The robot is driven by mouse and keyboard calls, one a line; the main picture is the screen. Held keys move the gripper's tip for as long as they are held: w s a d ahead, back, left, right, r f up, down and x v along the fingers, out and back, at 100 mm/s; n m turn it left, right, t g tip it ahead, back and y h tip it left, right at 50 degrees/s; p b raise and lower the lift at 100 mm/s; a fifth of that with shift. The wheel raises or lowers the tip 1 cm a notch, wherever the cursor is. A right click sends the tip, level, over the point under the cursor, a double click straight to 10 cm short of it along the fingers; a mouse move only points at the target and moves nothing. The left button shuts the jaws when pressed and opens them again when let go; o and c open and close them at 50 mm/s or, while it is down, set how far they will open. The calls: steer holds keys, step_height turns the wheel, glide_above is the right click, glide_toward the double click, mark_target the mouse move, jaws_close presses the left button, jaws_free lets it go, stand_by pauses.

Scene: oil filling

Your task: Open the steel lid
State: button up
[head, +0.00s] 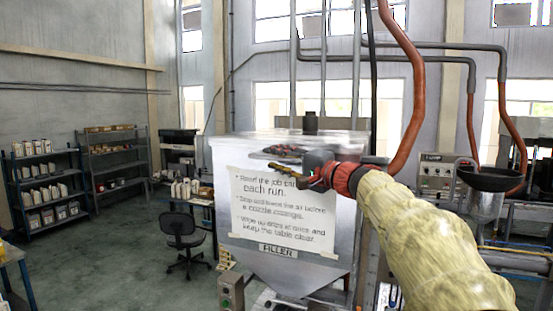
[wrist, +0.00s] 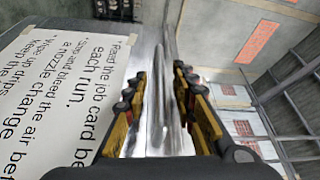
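The steel lid (head: 345,142) is the flat grey top of the large filler hopper (head: 228,190), and it looks closed. My gripper (head: 276,162) is at the hopper's upper front edge, pointing left across it, with one finger over the lid's top and the other lower. In the wrist view my gripper (wrist: 158,82) has its yellow-padded fingers apart. A silver bar-like edge or handle (wrist: 160,95) runs between them. Gaps show on both sides of it, so it does not look clamped. I cannot tell whether it is part of the lid.
A paper notice (head: 285,215) covers the hopper's front. An orange hose (head: 410,75) hangs behind my arm. A black funnel pan (head: 488,178) stands at the right. An office chair (head: 182,232) and shelves (head: 45,185) are at the left, with open floor between.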

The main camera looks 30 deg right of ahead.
steer(key=shift+c, duration=1)
jaws_close()
steer(key=shift+f, duration=0.1)
